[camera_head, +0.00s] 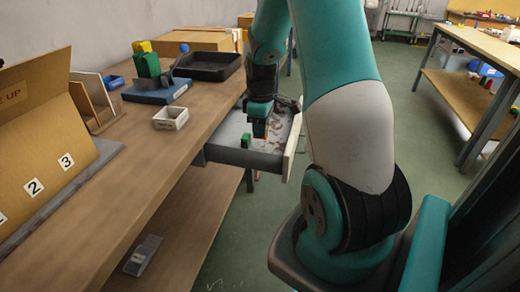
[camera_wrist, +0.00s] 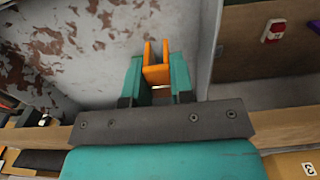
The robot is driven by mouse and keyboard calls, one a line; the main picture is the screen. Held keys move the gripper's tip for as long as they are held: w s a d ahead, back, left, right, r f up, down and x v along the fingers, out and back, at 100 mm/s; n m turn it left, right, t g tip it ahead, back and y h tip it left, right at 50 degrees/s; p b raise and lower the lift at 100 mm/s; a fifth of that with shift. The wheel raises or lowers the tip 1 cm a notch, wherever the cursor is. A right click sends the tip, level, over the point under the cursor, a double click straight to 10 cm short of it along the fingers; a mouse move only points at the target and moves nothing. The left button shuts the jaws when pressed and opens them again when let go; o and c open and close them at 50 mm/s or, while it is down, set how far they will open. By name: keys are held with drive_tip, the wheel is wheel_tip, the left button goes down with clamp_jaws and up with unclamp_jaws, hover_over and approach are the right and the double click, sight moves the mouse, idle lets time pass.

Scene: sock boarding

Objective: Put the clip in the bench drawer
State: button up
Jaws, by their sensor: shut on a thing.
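My gripper (camera_head: 260,124) is over the open bench drawer (camera_head: 252,157), pointing down. In the wrist view my gripper (camera_wrist: 159,88) has its teal fingers closed on an orange clip (camera_wrist: 152,70), a U-shaped piece. I cannot tell whether the clip touches the drawer floor.
The bench top (camera_head: 150,185) holds a small white tray (camera_head: 171,118), a blue block (camera_head: 157,91) with a green piece, and a black tray (camera_head: 208,66). A cardboard board with numbers (camera_head: 45,150) stands at left. A clear box (camera_head: 142,255) lies on the lower shelf.

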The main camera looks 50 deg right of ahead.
drive_tip(key=shift+f+b, duration=0.45)
drive_tip(key=shift+f, duration=3.05)
drive_tip(key=shift+f, duration=0.2)
drive_tip(key=o, duration=0.9)
drive_tip(key=shift+r, duration=0.1)
drive_tip(key=shift+r, duration=0.1)
